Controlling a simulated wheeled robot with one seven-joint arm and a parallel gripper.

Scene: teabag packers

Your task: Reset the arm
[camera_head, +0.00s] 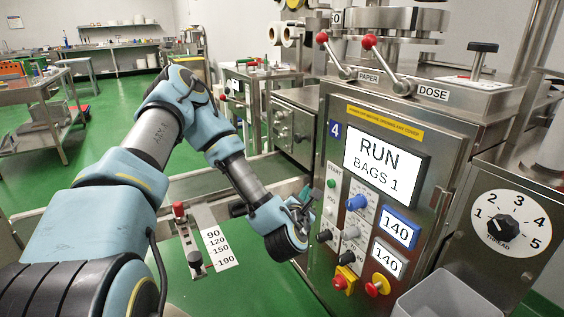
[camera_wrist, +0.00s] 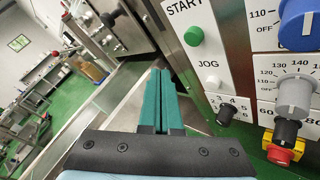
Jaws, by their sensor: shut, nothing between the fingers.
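My gripper (camera_head: 302,203) is in front of the left side of the machine's control panel in the head view, near the START and JOG column. In the wrist view its two green fingers (camera_wrist: 165,100) lie side by side, shut, with nothing between them. The fingertips point past the green START button (camera_wrist: 194,36) and the JOG button (camera_wrist: 211,82), to the left of both. I see no contact with the panel, though the exact gap is hard to tell. My arm reaches in from the lower left and bends down at the elbow.
The machine's screen (camera_head: 382,166) reads RUN, BAGS 1. A blue knob (camera_head: 356,202), a red button (camera_head: 344,279) and red-tipped levers (camera_head: 369,42) stick out nearby. A lever with a 90 to 190 scale (camera_head: 219,248) stands below my arm. Green floor lies open at left.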

